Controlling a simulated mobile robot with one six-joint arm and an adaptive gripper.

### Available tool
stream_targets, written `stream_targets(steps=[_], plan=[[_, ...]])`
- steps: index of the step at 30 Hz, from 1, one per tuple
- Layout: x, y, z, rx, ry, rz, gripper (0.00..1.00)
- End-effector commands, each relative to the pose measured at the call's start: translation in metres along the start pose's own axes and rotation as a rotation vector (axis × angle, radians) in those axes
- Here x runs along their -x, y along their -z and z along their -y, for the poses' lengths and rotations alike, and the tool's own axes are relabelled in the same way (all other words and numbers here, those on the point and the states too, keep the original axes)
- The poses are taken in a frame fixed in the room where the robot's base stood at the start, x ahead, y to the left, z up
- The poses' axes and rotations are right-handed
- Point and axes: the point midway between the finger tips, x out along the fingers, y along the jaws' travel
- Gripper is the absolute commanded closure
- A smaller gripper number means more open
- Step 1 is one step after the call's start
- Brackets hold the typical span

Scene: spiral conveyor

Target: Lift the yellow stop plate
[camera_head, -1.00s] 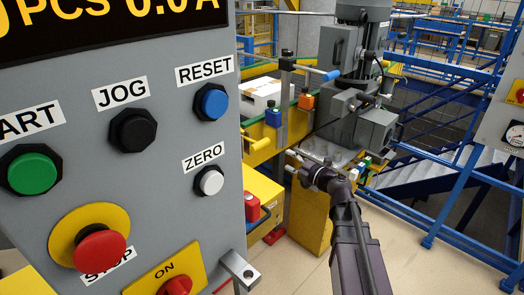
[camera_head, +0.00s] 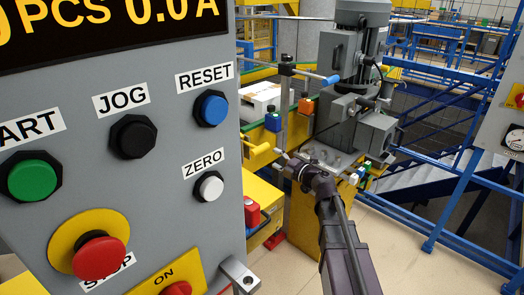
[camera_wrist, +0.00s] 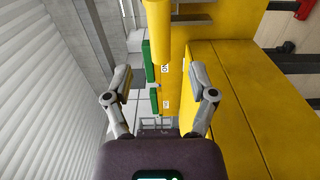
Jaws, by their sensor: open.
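What looks like the yellow stop plate (camera_head: 256,140) stands at the conveyor's end, left of my gripper in the head view, with a yellow rod-like handle (camera_head: 262,148) sticking out. In the wrist view a round yellow bar (camera_wrist: 158,35) comes down from the top centre; I take it for that handle. My gripper (camera_head: 283,157) is just right of the handle in the head view. In the wrist view my gripper (camera_wrist: 160,93) has its fingers wide apart and nothing between them touches them. The bar's end lies between and ahead of the fingertips. The exact gap is unclear.
A grey control panel (camera_head: 150,190) fills the left foreground. A post with a blue-tipped lever (camera_head: 330,79) and a grey motor unit (camera_head: 370,135) stand close behind my gripper. A white box (camera_head: 262,98) lies on the conveyor. A yellow housing (camera_wrist: 245,110) is right of my fingers.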

Motion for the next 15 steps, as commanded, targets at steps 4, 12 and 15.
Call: stream_targets(steps=[4,12,15], plan=[[-0.026,-0.001,0.0,0.0,0.0,-0.002,0.27],[-0.064,-0.001,0.0,0.0,0.0,-0.001,0.27],[-0.073,-0.001,0.0,0.0,0.0,-0.001,0.27]])
